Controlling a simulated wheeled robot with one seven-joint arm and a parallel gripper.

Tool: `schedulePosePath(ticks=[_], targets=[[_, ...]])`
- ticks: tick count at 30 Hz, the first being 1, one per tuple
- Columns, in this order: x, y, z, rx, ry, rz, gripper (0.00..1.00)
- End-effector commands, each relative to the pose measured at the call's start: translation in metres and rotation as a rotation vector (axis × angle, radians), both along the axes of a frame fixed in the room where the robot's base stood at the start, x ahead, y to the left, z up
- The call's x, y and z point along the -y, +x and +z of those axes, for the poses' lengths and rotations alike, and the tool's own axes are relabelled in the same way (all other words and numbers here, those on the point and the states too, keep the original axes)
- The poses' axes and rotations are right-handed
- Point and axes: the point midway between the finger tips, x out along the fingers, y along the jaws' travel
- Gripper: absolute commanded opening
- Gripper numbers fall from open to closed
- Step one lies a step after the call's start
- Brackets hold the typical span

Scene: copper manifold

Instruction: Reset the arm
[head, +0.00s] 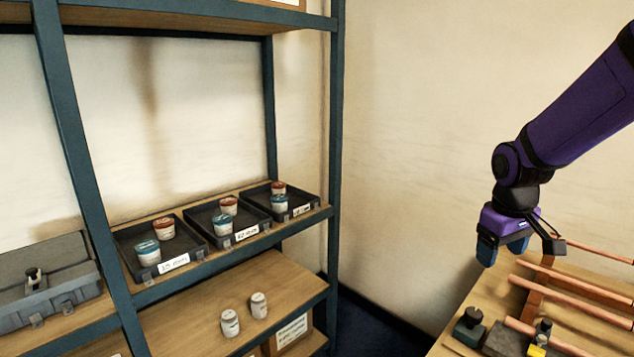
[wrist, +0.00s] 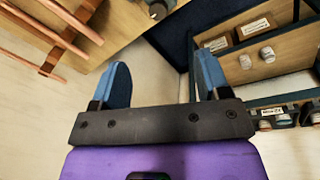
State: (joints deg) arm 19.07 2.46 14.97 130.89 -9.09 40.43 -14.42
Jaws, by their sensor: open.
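My purple arm reaches in from the upper right in the head view. My gripper (head: 503,250) hangs at its end, above the left back part of the wooden bench. In the wrist view my gripper (wrist: 163,84) shows two blue fingers set wide apart with nothing between them. The gripper is open and empty. Copper pipes (head: 577,286) lie on the bench just right of and below the gripper, on a copper-coloured support (head: 532,308). The pipes also show at the upper left of the wrist view (wrist: 52,31).
A blue-framed shelf (head: 335,140) stands at left with black trays (head: 190,262) of small tubs. Two white jars (head: 230,323) stand on the lower board. A grey toolbox (head: 50,285) sits far left. Dark blocks and a yellow-based item (head: 537,350) are at the bench front. A gap separates shelf and bench.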

Motion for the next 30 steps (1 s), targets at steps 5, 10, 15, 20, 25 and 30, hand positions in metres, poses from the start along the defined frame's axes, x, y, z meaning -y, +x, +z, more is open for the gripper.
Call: schedulePosePath(ticks=[5, 10, 15, 20, 25, 30], targets=[[-0.011, -0.029, 0.036, 0.06, -0.012, -0.046, 0.7], [-0.021, -0.058, 0.064, 0.117, -0.009, -0.09, 0.7], [-0.029, -0.089, 0.087, 0.174, 0.007, -0.132, 0.7], [-0.036, -0.12, 0.105, 0.228, 0.035, -0.17, 0.7], [-0.042, -0.153, 0.119, 0.283, 0.079, -0.207, 0.7], [-0.047, -0.184, 0.127, 0.329, 0.131, -0.239, 0.7]])
